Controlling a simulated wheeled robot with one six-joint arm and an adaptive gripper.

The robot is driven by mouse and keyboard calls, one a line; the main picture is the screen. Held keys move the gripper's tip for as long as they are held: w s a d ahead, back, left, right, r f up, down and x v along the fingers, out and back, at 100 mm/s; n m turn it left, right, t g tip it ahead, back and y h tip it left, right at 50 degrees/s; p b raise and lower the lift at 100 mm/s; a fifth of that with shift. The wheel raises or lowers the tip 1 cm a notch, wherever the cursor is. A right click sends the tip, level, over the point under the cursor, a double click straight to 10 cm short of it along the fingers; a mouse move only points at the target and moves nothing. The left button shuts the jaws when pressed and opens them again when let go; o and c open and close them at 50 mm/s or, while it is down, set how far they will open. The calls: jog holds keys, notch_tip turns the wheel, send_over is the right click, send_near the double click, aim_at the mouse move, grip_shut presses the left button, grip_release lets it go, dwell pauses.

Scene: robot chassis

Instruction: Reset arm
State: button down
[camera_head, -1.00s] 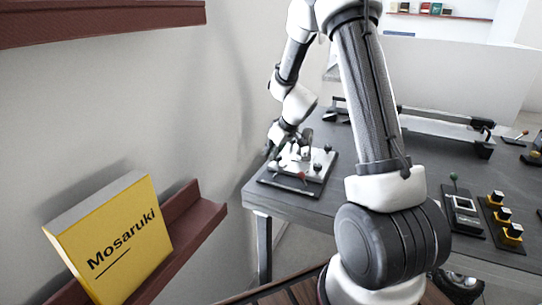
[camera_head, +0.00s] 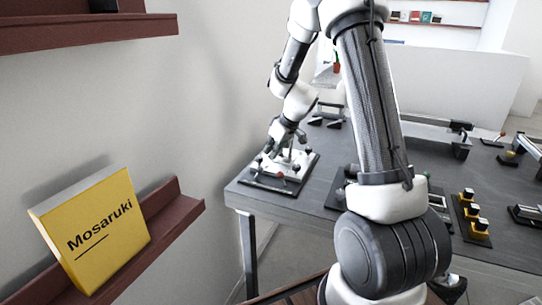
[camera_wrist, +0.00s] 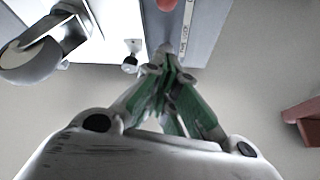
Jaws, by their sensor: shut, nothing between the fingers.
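My arm reaches over the grey table to its left corner in the head view. My gripper (camera_head: 272,151) is at the left part of a light-topped control panel (camera_head: 262,179) with small levers and a red knob. In the wrist view my gripper (camera_wrist: 168,52) has its green-sided fingers drawn together, with nothing between them. The fingertips overlap the panel's labelled edge (camera_wrist: 187,30) there; I cannot tell whether they touch it. A red knob (camera_wrist: 166,4) shows at the top of that view, and a dark-tipped lever (camera_wrist: 130,62) stands left of the fingers.
The grey table (camera_head: 310,203) carries yellow-and-black switches (camera_head: 472,216) at right and a rail device (camera_head: 430,132) behind my arm. A yellow book marked Mosaruki (camera_head: 92,235) leans on a dark red wall shelf (camera_head: 172,218) at left. Bare wall lies between shelf and table.

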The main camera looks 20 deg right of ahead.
jog(key=shift+s+d+r, duration=0.1)
jog(key=shift+s+d, duration=0.15)
dwell(0.4)
jog(key=s+r+m+g, duration=0.1)
jog(key=s+m+g, duration=0.25)
jog(key=s, duration=0.85)
jog(key=s+r+t+h, duration=0.1)
jog(key=s+r, duration=0.8)
jog(key=s, duration=0.3)
jog(key=s+d+r+m+t+h, duration=0.1)
jog(key=s+r+t, duration=0.1)
jog(key=s+r, duration=0.7)
jog(key=s, duration=0.2)
jog(key=shift+s+h, duration=0.4)
